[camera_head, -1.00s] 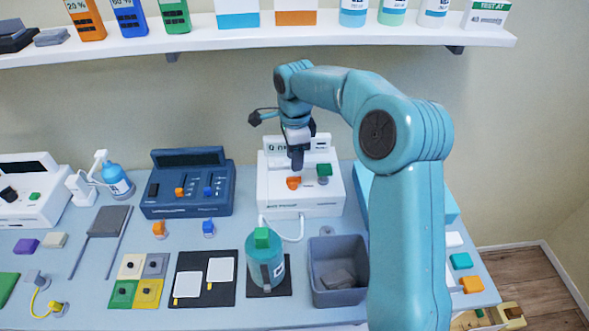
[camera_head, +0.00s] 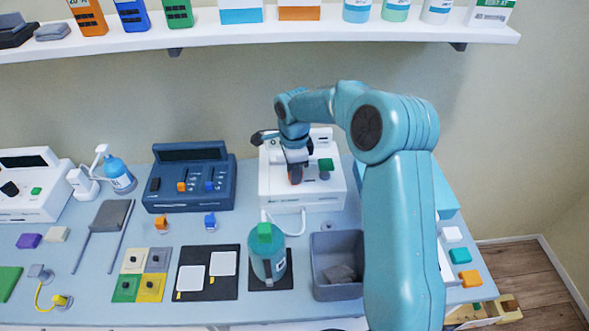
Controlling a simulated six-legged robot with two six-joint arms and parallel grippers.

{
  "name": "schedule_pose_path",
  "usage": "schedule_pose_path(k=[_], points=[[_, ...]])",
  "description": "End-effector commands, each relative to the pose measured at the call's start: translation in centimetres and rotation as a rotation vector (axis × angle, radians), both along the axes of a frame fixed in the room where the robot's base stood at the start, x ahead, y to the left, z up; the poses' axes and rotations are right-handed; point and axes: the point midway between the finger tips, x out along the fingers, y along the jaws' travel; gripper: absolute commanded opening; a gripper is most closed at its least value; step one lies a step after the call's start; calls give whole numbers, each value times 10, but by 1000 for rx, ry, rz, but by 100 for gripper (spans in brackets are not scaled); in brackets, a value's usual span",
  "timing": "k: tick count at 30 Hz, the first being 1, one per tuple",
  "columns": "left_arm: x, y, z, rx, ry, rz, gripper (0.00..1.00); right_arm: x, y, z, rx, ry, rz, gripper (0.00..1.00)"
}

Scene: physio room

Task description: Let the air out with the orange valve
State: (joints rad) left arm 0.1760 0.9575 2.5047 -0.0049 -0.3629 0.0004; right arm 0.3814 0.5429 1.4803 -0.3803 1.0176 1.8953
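The white device (camera_head: 290,198) stands at the back of the table, with a green knob (camera_head: 326,164) on its top right. My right gripper (camera_head: 296,178) is lowered onto the top of this device, left of the green knob. It covers the place where the orange valve showed earlier, so the valve is almost wholly hidden now. The gripper points down at the valve's spot; contact and finger opening cannot be made out. My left gripper is not in view.
A grey bin (camera_head: 335,289) and a teal bottle with a green cap (camera_head: 267,262) stand in front of the white device. A dark blue device (camera_head: 190,197) is on its left. A shelf (camera_head: 250,38) runs above.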

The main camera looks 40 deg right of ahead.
Motion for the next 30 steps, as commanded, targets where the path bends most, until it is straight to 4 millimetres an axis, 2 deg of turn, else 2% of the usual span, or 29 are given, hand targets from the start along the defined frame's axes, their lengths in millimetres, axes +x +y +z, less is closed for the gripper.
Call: schedule_pose_path(k=[11, 30], points=[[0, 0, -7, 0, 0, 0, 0, -1, -3, 2, -6, -1, 117, 0], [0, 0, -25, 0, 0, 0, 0, 0, -4, 5, -13, -6, 697, 0]])
